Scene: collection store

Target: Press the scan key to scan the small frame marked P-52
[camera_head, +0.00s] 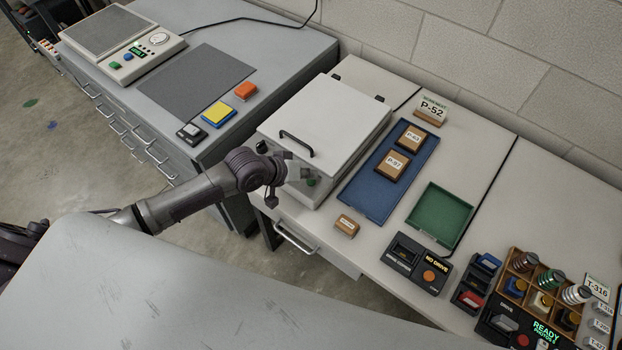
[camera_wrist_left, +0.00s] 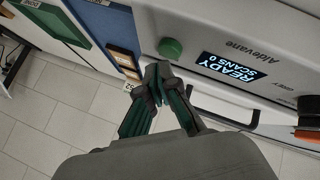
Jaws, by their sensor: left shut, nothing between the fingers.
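The scanner (camera_head: 335,110) stands on the light bench with its white lid down and a dark handle on the lid; its inside is hidden. Its round green key (camera_wrist_left: 171,48) is on the front panel, beside a display (camera_wrist_left: 232,68) reading "READY SCANS 0". My left gripper (camera_wrist_left: 158,78) is shut and empty, its tips a little apart from the green key in the wrist view; in the head view it is at the scanner's front (camera_head: 298,178). A sign (camera_head: 432,107) reads P-52. No frame with that mark is in sight. My right gripper is out of view.
A blue tray (camera_head: 364,205) holds two small brown frames with other labels. A green tray (camera_head: 440,212), a small brown block (camera_head: 347,225) and a dark "NO DRIVE" unit (camera_head: 416,263) are to the right. Another bench with a yellow pad (camera_head: 219,113) stands left.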

